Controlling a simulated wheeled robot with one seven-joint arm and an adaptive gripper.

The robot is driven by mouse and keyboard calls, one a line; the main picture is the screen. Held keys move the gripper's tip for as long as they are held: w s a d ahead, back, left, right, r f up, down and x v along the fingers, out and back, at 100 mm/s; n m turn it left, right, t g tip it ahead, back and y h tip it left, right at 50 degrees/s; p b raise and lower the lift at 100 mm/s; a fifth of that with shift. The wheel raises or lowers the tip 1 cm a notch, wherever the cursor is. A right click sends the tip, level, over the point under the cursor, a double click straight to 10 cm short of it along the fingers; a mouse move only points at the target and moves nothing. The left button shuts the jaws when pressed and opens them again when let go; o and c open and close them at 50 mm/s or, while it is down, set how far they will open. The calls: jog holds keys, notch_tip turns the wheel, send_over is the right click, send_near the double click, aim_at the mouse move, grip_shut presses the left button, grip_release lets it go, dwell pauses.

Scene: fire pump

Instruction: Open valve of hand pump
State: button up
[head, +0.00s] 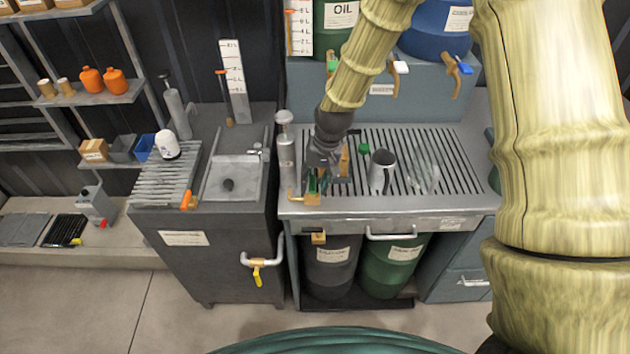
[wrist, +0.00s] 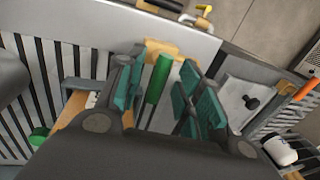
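The grey cylinder of a hand pump (head: 287,158) stands at the left end of the grated bench, with a round knob on top. A brass valve (head: 312,198) with a green handle sits beside it at the bench's front edge. In the wrist view the green handle (wrist: 158,78) lies between my fingers, with the brass body (wrist: 165,47) beyond it. My gripper (head: 320,178) points down over the valve and also shows in the wrist view (wrist: 158,90). Its teal-padded fingers are open, with gaps visible either side of the handle. Contact is not visible.
A grey cup (head: 381,172) and a clear glass (head: 426,172) stand on the grate to the right. Left is a sink cabinet (head: 205,245) with a yellow-handled tap (head: 258,274). Drums (head: 392,265) stand under the bench. An oil drum (head: 336,35) is behind my arm.

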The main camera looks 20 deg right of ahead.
jog(key=shift+r, duration=0.1)
notch_tip(320, 180, up, 12)
jog(key=d, duration=0.2)
jog(key=shift+s+d+f, duration=0.15)
jog(key=shift+s+f, duration=0.05)
jog(key=shift+s, duration=0.1)
dwell(0.5)
